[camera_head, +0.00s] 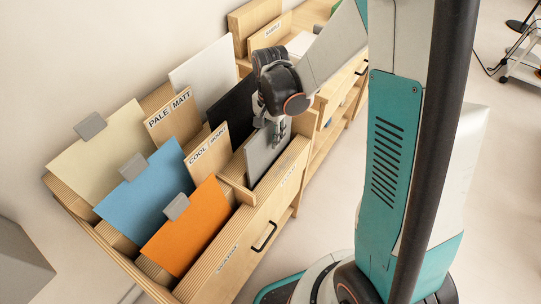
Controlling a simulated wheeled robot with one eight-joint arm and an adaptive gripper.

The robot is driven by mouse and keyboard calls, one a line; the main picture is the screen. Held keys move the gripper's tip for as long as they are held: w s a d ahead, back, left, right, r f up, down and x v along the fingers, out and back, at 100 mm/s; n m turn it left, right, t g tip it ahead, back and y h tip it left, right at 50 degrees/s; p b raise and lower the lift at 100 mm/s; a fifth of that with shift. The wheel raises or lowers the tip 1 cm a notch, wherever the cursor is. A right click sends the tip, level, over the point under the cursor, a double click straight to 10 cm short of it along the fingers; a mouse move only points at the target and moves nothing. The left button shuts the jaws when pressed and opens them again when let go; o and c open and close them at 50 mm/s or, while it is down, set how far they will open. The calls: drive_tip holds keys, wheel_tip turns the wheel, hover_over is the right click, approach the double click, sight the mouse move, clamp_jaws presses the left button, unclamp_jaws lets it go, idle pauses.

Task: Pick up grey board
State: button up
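The grey board (262,155) stands upright in the front right section of the wooden shelf unit, beside a black board. My gripper (276,136) points down at the top edge of the grey board. Its fingers are small and dark against the board, and I cannot tell whether they are closed on it. My arm comes in from the upper right and the wrist hides part of the black board (229,108).
The wooden unit (262,215) also holds cream (97,150), blue (146,194), orange (187,230) and white (203,72) boards. Wooden dividers read PALE MATT (172,117) and COOL MOUNT (208,152). Grey tabs top several boards. Floor at the right is partly clear.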

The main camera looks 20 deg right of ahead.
clamp_jaws()
drive_tip(key=shift+r, duration=0.15)
